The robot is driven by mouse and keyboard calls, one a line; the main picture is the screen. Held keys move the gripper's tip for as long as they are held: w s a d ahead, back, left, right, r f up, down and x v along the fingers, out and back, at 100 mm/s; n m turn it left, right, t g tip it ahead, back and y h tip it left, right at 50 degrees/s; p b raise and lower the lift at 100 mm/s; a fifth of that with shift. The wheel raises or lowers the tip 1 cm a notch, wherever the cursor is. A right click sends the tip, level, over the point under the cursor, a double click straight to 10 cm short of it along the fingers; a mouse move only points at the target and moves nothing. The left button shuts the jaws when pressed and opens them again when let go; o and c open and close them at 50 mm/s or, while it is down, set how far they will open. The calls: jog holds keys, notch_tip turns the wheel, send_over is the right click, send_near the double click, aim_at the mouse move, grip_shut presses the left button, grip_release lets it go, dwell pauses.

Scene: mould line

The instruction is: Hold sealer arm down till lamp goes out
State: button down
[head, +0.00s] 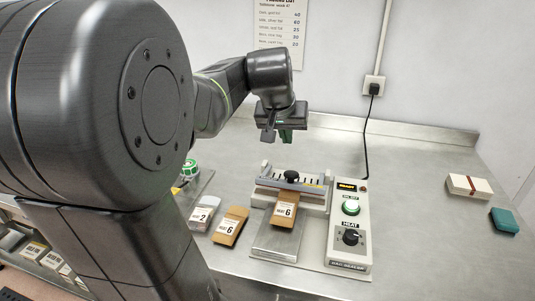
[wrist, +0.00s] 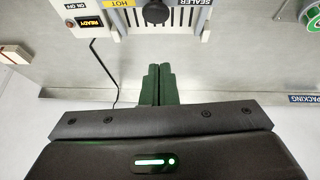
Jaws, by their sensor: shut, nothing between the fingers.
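The sealer (head: 318,204) stands on the steel bench with its arm (head: 300,185) lying across the bed. A black knob (head: 291,176) tops the arm and also shows in the wrist view (wrist: 155,12). A brown pouch (head: 285,211) marked 6 lies with its end under the arm. Whether the arm is pressed down fully I cannot tell.
A white pouch (head: 203,216) marked 2 and another brown pouch (head: 230,226) lie left of the sealer. A cream box (head: 469,187) and a teal block (head: 504,220) lie right. A cord (head: 367,145) runs to the wall socket.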

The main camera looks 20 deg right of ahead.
send_over(289, 173)
jog(key=w, duration=0.1)
jog(key=f, duration=0.6)
jog(key=shift+d+f, duration=0.25)
jog(key=shift+f, duration=0.1)
jog(key=shift+s+a+f, duration=0.1)
jog(key=shift+s+f, duration=0.1)
jog(key=shift+f, duration=0.3)
jog(key=shift+s+a+f, duration=0.1)
jog(key=shift+s+f, duration=0.05)
jog(key=shift+f, duration=0.35)
jog(key=shift+s+f, duration=0.1)
jog(key=shift+f, duration=0.45)
jog(key=shift+f, duration=0.15)
